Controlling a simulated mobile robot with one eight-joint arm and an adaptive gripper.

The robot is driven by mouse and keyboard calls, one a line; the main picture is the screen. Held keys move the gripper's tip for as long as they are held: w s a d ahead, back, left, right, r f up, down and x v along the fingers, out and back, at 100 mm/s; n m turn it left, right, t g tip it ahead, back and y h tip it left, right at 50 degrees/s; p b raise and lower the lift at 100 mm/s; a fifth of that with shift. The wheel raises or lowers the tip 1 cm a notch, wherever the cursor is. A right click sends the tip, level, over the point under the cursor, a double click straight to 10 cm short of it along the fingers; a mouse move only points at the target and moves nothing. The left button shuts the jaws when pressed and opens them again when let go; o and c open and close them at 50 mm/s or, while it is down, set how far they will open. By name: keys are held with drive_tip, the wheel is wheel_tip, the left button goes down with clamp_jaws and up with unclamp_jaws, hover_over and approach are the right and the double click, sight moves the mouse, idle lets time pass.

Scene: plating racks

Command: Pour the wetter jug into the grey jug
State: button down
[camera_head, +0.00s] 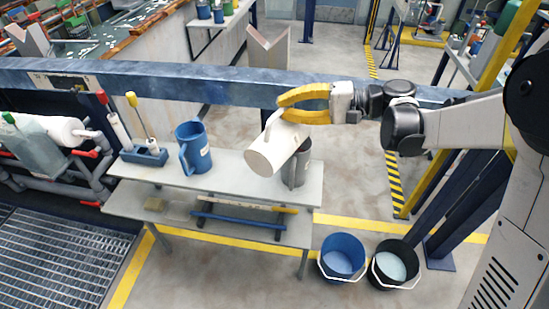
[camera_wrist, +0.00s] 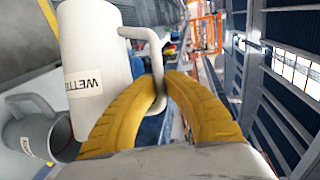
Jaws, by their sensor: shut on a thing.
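The white wetter jug (camera_head: 272,150) is held in the air, strongly tilted, above the right end of the bench. Its label reads "WETT…" in the wrist view (camera_wrist: 92,70). My gripper (camera_head: 283,107) has its yellow fingers closed on the jug's handle; they also show in the wrist view (camera_wrist: 167,82). The grey jug (camera_head: 298,171) stands upright on the bench, partly hidden behind the wetter jug. In the wrist view the grey jug (camera_wrist: 38,138) shows its open mouth, beside the wetter jug. No flowing liquid is visible.
A blue jug (camera_head: 193,150) and a blue holder (camera_head: 143,156) with upright handled tools stand further left on the grey bench (camera_head: 232,180). A blue beam (camera_head: 200,84) runs behind. A blue bucket (camera_head: 342,258) and a black bucket (camera_head: 395,264) stand on the floor.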

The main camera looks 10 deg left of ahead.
sight(273, 150)
drive_tip(key=shift+s, duration=0.1)
drive_tip(key=shift+s+a+f+n+t+h, duration=0.15)
drive_tip(key=shift+s+a+f+n+h, duration=0.15)
drive_tip(key=shift+s, duration=0.25)
drive_tip(key=shift+s+a+f+n+t+h, duration=0.15)
drive_tip(key=shift+s+a+f+n+t, duration=0.1)
drive_tip(key=shift+s+f+n, duration=0.25)
drive_tip(key=shift+s+a+f+n+t+h, duration=0.1)
drive_tip(key=shift+s+a+f+n+h, duration=0.2)
drive_tip(key=shift+s, duration=0.25)
drive_tip(key=shift+s+a+f+n+t+h, duration=0.25)
drive_tip(key=shift+s+a+f+n, duration=0.1)
drive_tip(key=shift+s+f+n, duration=0.3)
drive_tip(key=shift+s+a+f+n+t+h, duration=0.25)
drive_tip(key=shift+s+f+n, duration=0.2)
drive_tip(key=shift+s+f, duration=0.35)
drive_tip(key=shift+a+f, duration=0.1)
drive_tip(key=shift+f, duration=0.05)
drive_tip(key=shift+s+a+f+n+t+h+b, duration=0.15)
drive_tip(key=shift+s+a+f+n+t+h, duration=0.1)
drive_tip(key=shift+s+f+n+t, duration=0.3)
drive_tip(key=shift+s+a+f+n+t+h+b, duration=0.2)
drive_tip(key=shift+s+n+t, duration=0.15)
drive_tip(key=shift+n, duration=0.3)
